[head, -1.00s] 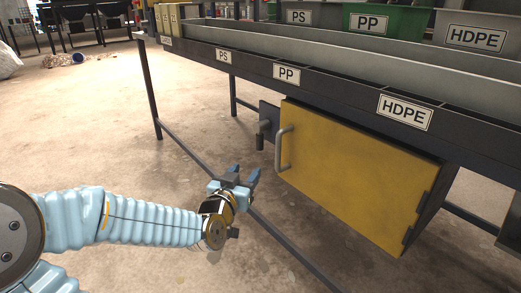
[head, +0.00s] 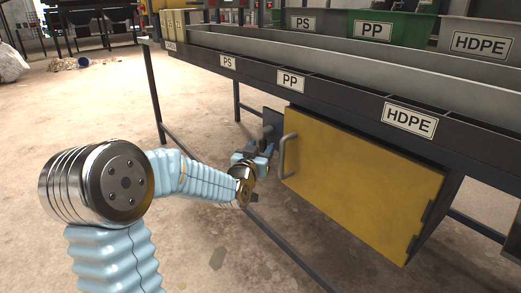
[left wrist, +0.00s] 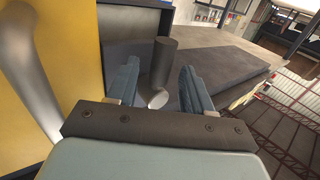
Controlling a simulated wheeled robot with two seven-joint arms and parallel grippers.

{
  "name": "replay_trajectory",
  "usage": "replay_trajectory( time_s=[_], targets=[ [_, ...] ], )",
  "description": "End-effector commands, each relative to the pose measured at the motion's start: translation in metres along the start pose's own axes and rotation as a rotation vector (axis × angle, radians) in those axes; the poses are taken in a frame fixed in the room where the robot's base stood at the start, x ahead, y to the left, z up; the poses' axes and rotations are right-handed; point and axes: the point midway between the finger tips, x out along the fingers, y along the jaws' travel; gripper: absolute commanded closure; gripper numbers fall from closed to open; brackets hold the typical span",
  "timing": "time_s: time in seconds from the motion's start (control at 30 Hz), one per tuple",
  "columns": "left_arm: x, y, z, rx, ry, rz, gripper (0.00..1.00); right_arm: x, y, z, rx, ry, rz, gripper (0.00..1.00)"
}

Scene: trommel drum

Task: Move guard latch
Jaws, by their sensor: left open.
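The guard latch (head: 268,132) is a dark grey handle on a dark plate, just left of the yellow guard door (head: 360,180) under the bench. My left gripper (head: 255,150) is at the latch, its fingers pointing toward it. In the left wrist view the latch shows as a dark upright cylinder (left wrist: 164,62) with a paler rounded lower end. It stands between the two blue fingers, which are open with gaps on both sides. The head view partly hides the latch's lower end behind the gripper. My right gripper is not in view.
A curved grey door handle (head: 285,158) stands close to the right of my left gripper; it shows large at the left of the wrist view (left wrist: 30,75). The labelled bench trough (head: 330,92) runs above. A dark lower rail crosses below. Open floor (head: 100,110) lies left.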

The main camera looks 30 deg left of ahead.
Motion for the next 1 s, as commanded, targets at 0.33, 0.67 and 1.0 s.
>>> replay_trajectory(
  time_s=[0.33, 0.67, 1.0],
  targets=[
    [0.0006, -0.0003, 0.0, 0.0, 0.0, 0.0, 0.65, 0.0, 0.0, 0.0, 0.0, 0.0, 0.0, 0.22],
    [0.0004, -0.0001, 0.0, 0.0, 0.0, 0.0, 1.0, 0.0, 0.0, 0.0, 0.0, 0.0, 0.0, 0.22],
    [-0.0001, 0.0007, -0.0008, -0.017, -0.013, 0.001, 1.0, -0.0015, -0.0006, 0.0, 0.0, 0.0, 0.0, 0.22]
  ],
)
